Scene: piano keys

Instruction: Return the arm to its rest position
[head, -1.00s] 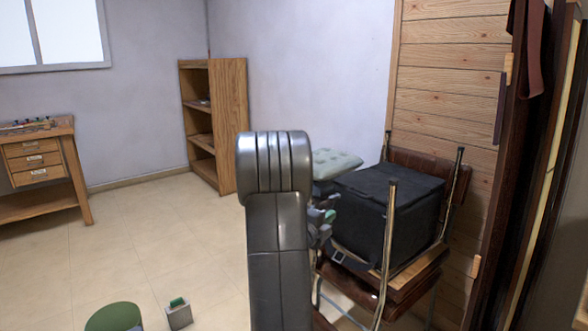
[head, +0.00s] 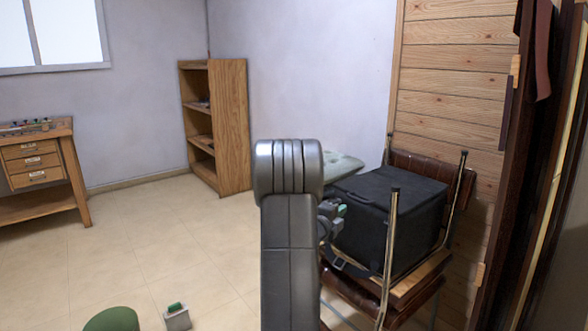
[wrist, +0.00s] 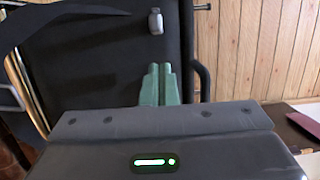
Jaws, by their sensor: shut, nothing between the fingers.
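My arm (head: 289,225) stands upright in the middle of the head view and hides part of the floor and chair behind it. My gripper shows in the wrist view (wrist: 161,70) as two green fingers side by side, shut with nothing between them. Behind the fingers in that view is a dark black surface, with a small grey tag above them. In the head view, a green tip of the gripper (head: 341,211) shows just right of the arm, in front of the black box. No piano keys show in either view.
A black box (head: 388,225) sits on a brown chair with metal legs (head: 391,260), right of the arm. A pale green cushion (head: 343,166) is behind. A bookcase (head: 232,130) and drawer desk (head: 35,168) stand left. A small box (head: 177,319) and green rounded object (head: 112,320) are on otherwise clear floor.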

